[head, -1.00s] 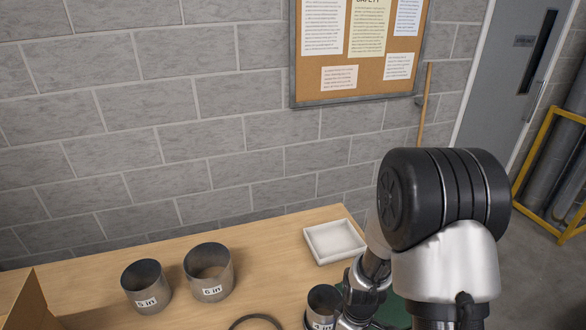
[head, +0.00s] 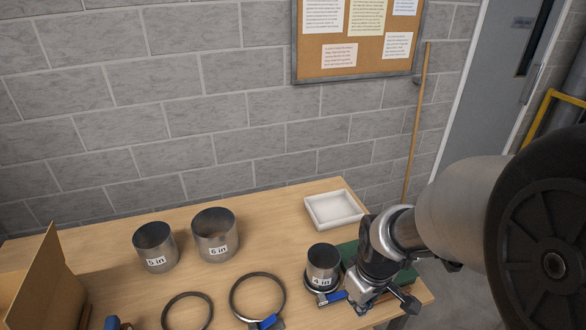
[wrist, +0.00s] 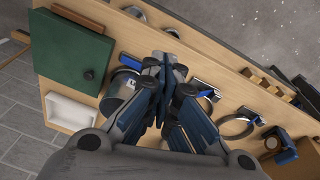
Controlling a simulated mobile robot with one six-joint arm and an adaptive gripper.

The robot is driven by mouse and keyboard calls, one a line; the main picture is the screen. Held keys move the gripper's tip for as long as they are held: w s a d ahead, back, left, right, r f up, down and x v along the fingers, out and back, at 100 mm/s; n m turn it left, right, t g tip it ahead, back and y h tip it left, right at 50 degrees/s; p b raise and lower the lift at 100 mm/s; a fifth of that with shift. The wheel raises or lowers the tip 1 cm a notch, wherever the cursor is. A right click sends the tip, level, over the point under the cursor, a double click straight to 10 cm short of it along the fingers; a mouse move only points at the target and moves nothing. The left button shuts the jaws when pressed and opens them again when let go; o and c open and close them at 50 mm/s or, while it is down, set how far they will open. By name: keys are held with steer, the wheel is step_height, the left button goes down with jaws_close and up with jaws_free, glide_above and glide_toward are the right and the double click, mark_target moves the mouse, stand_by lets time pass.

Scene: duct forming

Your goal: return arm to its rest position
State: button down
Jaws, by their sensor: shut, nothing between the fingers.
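My gripper (wrist: 163,80) shows in the wrist view with its dark fingers together, empty, above the table. In the head view the arm reaches in from the right, and its wrist end hangs near the table's right end. The 4 in duct (head: 323,262) stands upright there, with a dark ring clamp with a blue handle (head: 332,297) at its base. In the wrist view the fingers partly hide this duct (wrist: 118,90); I cannot tell the gap between them.
The 5 in duct (head: 155,248) and 6 in duct (head: 215,236) stand on the table (head: 275,228). Two loose ring clamps (head: 283,296) lie in front. A white tray (head: 334,222), a green board (wrist: 72,55) and a cardboard box (head: 38,285) are also there. A block wall stands behind.

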steer(key=s+r+m+t+b, duration=0.3)
steer(key=s+r+m+b, duration=0.2)
steer(key=s+r, duration=0.5)
steer(key=s+m, duration=0.1)
steer(key=s, duration=0.3)
steer(key=shift+s+r, duration=0.15)
steer(key=shift+r, duration=0.15)
